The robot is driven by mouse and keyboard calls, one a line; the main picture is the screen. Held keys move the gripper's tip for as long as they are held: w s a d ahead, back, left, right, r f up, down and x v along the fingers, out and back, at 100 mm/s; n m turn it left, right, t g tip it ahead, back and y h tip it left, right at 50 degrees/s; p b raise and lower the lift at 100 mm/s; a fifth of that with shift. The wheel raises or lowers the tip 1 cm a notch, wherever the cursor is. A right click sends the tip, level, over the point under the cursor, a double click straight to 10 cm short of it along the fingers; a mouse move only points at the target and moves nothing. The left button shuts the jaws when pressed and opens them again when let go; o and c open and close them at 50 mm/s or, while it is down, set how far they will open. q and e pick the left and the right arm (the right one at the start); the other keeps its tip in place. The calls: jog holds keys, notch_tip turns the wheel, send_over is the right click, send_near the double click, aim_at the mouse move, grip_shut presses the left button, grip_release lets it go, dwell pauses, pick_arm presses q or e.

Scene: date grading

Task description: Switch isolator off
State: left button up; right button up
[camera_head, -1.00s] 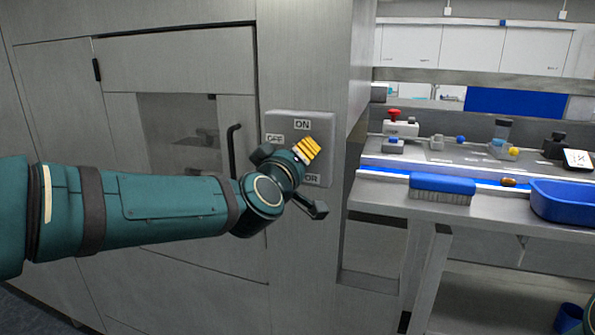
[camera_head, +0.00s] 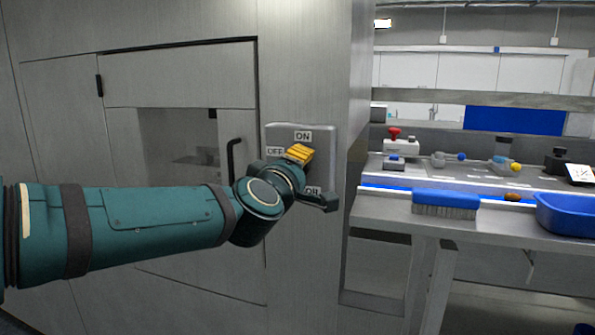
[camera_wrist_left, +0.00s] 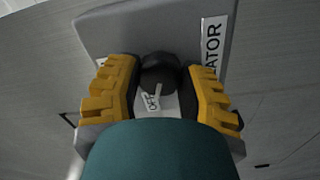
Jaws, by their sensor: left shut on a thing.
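The isolator is a grey plate (camera_head: 325,146) on the metal cabinet wall, with an ON label at the top and an OFF label at the left. Its lower label is partly covered by my gripper. My left gripper (camera_head: 299,154) is at the plate, its yellow finger pads in front of the middle. In the left wrist view the black knob (camera_wrist_left: 160,73) lies between the two yellow pads of the gripper (camera_wrist_left: 160,84), which is shut on it. The OFF label shows just below the knob there. The knob is hidden in the head view. My right gripper is not in view.
A cabinet door with a dark handle (camera_head: 233,160) is left of the plate. The wall edge stands between plate and bench.

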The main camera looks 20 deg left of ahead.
pick_arm(q)
jog(key=o, duration=1.2)
jog(key=s, duration=1.2)
jog(key=shift+a, duration=0.15)
